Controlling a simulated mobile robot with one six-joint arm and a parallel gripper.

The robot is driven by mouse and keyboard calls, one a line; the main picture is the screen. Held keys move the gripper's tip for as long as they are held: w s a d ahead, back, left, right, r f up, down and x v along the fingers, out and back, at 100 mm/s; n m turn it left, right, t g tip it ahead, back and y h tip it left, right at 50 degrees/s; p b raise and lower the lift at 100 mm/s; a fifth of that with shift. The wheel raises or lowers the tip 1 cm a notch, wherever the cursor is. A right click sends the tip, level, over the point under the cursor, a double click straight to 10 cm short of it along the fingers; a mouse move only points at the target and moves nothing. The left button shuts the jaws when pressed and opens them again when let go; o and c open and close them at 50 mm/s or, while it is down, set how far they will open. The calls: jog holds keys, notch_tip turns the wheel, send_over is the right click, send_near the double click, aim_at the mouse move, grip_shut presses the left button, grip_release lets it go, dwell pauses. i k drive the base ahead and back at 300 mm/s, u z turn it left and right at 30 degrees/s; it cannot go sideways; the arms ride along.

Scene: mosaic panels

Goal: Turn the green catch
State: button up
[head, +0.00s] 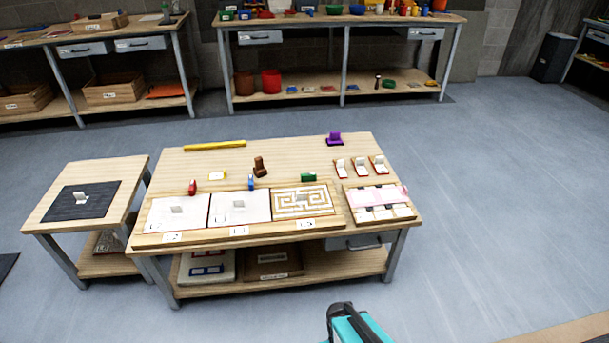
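The green catch (309,177) is a small block at the back edge of the right-hand panel (290,214), which has a tan and white maze pattern. The panel lies in a wooden frame on the middle table. A red catch (193,187) and a blue catch (251,182) stand at the back edges of the left white panel (165,217) and the middle white panel (227,214). Part of my teal and black arm shows at the bottom edge, well in front of the table. No gripper fingers can be made out.
The table (350,150) also holds a brown piece (260,167), a purple piece (334,138), a yellow bar (215,145) and a pink and white panel (378,197). A side table (130,170) stands close at the left. The floor at the right is clear.

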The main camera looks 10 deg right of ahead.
aim_at(310, 176)
jog(key=z, duration=0.1)
jog(key=i, duration=0.95)
jog(key=k, duration=0.25)
jog(key=u, duration=0.1)
